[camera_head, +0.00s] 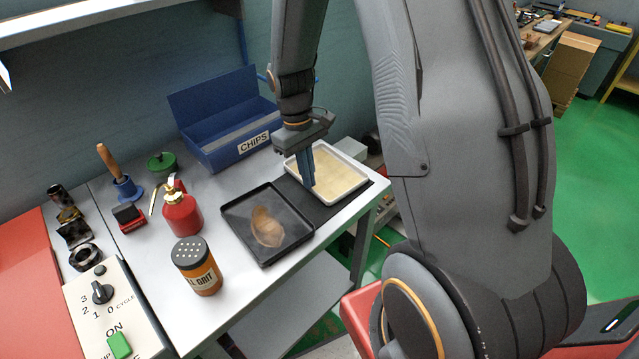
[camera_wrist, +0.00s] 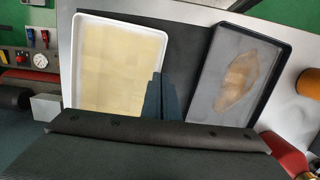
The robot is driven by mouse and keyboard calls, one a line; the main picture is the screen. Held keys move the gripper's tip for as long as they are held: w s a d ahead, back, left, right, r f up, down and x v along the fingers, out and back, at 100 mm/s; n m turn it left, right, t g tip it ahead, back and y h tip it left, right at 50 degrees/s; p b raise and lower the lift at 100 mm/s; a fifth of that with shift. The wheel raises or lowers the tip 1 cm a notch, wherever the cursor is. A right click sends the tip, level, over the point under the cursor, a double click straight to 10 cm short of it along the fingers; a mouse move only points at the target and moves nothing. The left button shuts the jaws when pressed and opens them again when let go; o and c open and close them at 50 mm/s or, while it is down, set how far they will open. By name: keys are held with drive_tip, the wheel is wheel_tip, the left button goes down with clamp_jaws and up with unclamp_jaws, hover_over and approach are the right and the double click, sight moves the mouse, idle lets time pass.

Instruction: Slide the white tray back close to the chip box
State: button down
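The white tray (camera_head: 349,193) with a pale yellowish floor lies on a dark mat at the right end of the cart top. It also shows in the wrist view (camera_wrist: 124,20). The blue chip box (camera_head: 206,157), labelled CHIPS, stands behind and to the left of it with its lid raised. My gripper (camera_head: 309,187) points down at the tray's left side, near the black tray. Its blue fingers (camera_wrist: 161,97) look closed together, with nothing seen between them. They overlap the white tray's edge in both views; whether they touch it I cannot tell.
A black tray (camera_head: 237,244) with a brown stain sits just left of the white tray. The grit can (camera_head: 201,272), a red oil can (camera_head: 181,213) and a green lidded item (camera_head: 162,163) stand further left. The dark mat (camera_head: 333,212) shows around the white tray.

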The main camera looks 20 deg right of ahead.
drive_tip(key=w+a, duration=0.1)
drive_tip(key=w, duration=0.4)
drive_tip(key=w+a+b, duration=0.1)
drive_tip(key=w, duration=0.1)
drive_tip(key=shift+w+a+f, duration=0.15)
drive_tip(key=shift+a+f, duration=0.15)
drive_tip(key=shift+f, duration=0.1)
drive_tip(key=shift+s, duration=0.2)
drive_tip(key=shift+s+d, duration=0.1)
drive_tip(key=shift+s, duration=0.05)
drive_tip(key=shift+r+p, duration=0.75)
drive_tip(key=shift+p, duration=0.2)
